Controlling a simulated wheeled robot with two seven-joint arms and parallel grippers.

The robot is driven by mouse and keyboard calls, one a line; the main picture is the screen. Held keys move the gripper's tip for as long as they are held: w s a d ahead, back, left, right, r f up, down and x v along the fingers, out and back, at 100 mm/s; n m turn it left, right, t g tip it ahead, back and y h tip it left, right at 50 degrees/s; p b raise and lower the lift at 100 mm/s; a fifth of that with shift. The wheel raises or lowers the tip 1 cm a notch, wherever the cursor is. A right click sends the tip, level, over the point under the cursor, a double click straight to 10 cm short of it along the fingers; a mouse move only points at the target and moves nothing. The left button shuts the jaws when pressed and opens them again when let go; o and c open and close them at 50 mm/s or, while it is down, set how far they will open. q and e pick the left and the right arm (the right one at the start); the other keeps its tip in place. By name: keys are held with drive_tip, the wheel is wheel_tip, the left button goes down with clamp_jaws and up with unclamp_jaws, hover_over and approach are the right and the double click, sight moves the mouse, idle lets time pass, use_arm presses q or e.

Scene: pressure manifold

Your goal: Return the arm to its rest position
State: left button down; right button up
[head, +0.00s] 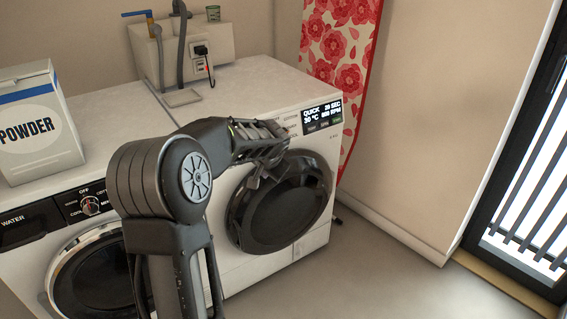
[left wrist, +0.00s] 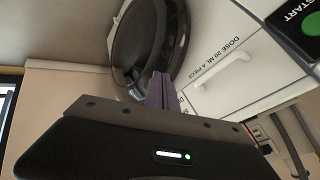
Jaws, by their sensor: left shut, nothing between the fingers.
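My left arm rises from the bottom of the head view and reaches right across the front of the right-hand white washing machine (head: 262,88). My left gripper (head: 262,170) is in front of that machine, near the upper left of its dark round door (head: 285,203). In the left wrist view, its purplish fingers (left wrist: 164,90) are shut together with nothing between them. The dark door (left wrist: 148,42) lies beyond them and looks closed. A green START button (left wrist: 311,23) shows at the top right. My right gripper is out of view.
A second washer with a dial (head: 90,205) stands on the left, with a POWDER box (head: 42,135) on top. A wall box with hoses (head: 215,45) is behind. The floor (head: 385,270) at right is clear.

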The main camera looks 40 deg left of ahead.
use_arm(q)
drive_tip(key=w+d+f+t+h, duration=0.1)
drive_tip(key=w+d+f+h, duration=0.1)
drive_tip(key=d+f, duration=0.3)
drive_tip(key=w+d+f+t+h, duration=0.1)
drive_tip(key=w+d+f+h, duration=0.15)
drive_tip(key=d, duration=0.55)
drive_tip(key=s+d+f+h, duration=0.1)
drive_tip(key=s+d+f, duration=0.2)
drive_tip(key=d+f, duration=0.45)
drive_tip(key=s+d+f+h, duration=0.2)
drive_tip(key=d+f, duration=0.4)
drive_tip(key=d, duration=0.2)
drive_tip(key=s+d+f+g+h, duration=0.1)
drive_tip(key=s+d+f+g, duration=0.1)
drive_tip(key=s+d+f, duration=0.55)
drive_tip(key=s+d+f+n+g+h, duration=0.15)
drive_tip(key=s+d, duration=0.35)
drive_tip(key=s, duration=0.5)
drive_tip(key=s+d+f+m+g, duration=0.1)
drive_tip(key=s+d+f+g, duration=0.2)
drive_tip(key=s+d+f, duration=0.45)
wheel_tip(320, 180, up, 18)
drive_tip(key=a+p, duration=0.1)
drive_tip(key=p, duration=1.4)
drive_tip(key=shift+s+a+f, duration=0.25)
drive_tip(key=shift+s, duration=0.15)
